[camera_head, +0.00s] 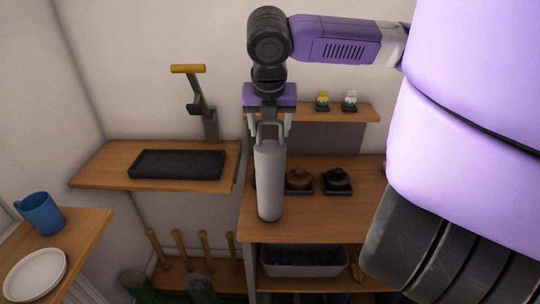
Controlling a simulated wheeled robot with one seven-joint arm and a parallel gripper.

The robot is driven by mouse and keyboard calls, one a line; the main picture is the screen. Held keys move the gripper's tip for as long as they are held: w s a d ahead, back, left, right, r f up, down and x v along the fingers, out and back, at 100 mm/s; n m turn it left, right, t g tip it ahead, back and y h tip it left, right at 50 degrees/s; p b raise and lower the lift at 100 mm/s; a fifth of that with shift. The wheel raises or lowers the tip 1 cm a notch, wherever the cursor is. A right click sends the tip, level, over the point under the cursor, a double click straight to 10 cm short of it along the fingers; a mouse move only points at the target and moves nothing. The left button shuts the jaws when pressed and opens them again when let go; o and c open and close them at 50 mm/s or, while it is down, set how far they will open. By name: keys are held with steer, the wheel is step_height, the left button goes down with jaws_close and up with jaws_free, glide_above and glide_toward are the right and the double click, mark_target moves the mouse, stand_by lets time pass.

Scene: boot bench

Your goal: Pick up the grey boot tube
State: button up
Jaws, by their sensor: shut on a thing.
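The grey boot tube (269,185) is a tall, light grey cylinder with a loop handle at its top, seen near the middle of the head view. It is upright, in front of or over the left part of the wooden bench top (340,215). I cannot tell whether its base touches the wood. My gripper (269,130) points down from above and is shut on the tube's handle. A dark thing behind the tube is mostly hidden.
Two dark trays with brown (299,179) and black (337,179) lumps sit right of the tube. A shelf (370,112) with small items is behind. Left are a black tray (178,164), blue mug (41,213) and white plate (35,275). A grey bin (303,262) is below.

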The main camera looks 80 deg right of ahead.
step_height(320, 180, up, 20)
steer(key=b, duration=0.1)
stand_by(0.4)
steer(key=w+a+f+m+g+y, duration=0.1)
steer(key=w+a+f+m, duration=0.25)
steer(key=w+f, duration=0.55)
steer(key=w+a+f+m+g, duration=0.2)
steer(key=w+a+f+m, duration=0.15)
steer(key=w+f, duration=0.55)
steer(key=w+a+f+m+g+y, duration=0.1)
steer(key=w+a+f+m, duration=0.25)
steer(key=w+f, duration=0.55)
steer(key=w+a+f+m+y, duration=0.1)
steer(key=a+f+m, duration=0.2)
steer(key=a+f, duration=0.45)
steer(key=w+a+f+m, duration=0.2)
steer(key=a+f, duration=0.5)
steer(key=f, duration=0.2)
steer(key=s+a+f+m, duration=0.1)
steer(key=s+a+f, duration=0.1)
steer(key=a+f, duration=0.5)
steer(key=s+a+f+m+y, duration=0.1)
steer(key=s+a+f+m, duration=0.1)
steer(key=a+f, duration=0.5)
steer(key=shift+s+a+f+g, duration=0.2)
steer(key=shift+s+a+g, duration=0.2)
steer(key=shift+s+a, duration=0.6)
steer(key=shift+w+m, duration=0.2)
steer(key=shift+m, duration=0.05)
